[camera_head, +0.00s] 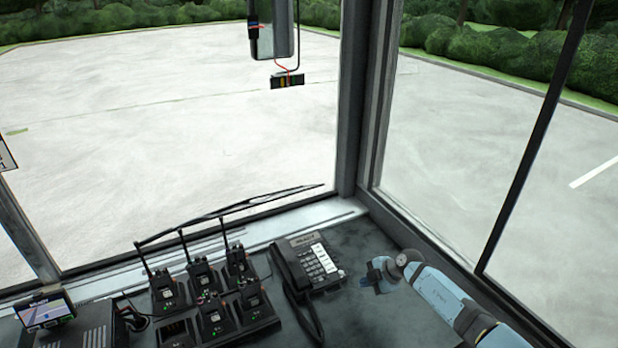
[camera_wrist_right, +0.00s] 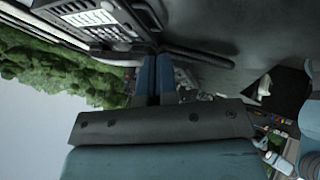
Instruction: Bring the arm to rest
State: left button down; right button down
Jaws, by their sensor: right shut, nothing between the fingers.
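My right gripper (camera_head: 372,275) is above the dark dashboard, just right of the desk phone (camera_head: 309,266) in the head view. In the right wrist view its two blue fingers (camera_wrist_right: 153,76) are together, with nothing seen between them. The phone's keypad also shows at the upper left of the wrist view (camera_wrist_right: 98,18). My right arm comes in from the lower right of the head view. My left gripper is not in view.
A charger rack with several handheld radios (camera_head: 212,300) stands left of the phone. A small screen (camera_head: 45,310) is at the far left. The window post (camera_head: 355,100) and side window edge are close to my right arm. Bare dashboard (camera_head: 370,240) lies behind the gripper.

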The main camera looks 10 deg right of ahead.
jog(key=s+a+r+m+t+y, duration=0.1)
jog(key=s+a+m+t+y, duration=0.35)
jog(key=s+a, duration=0.6)
jog(key=s+d+m+h, duration=0.2)
jog(key=s+m, duration=0.2)
jog(key=s, duration=0.5)
jog(key=s+d+m+t+h, duration=0.1)
jog(key=s+d+m+h, duration=0.1)
jog(key=s+m, duration=0.3)
jog(key=s+d+m+t+h, duration=0.1)
jog(key=s+m+h, duration=0.3)
jog(key=s, duration=0.9)
jog(key=shift+s+d+r, duration=0.2)
jog(key=shift+s+d, duration=0.05)
jog(key=shift+d, duration=0.2)
jog(key=shift+t+h, duration=0.25)
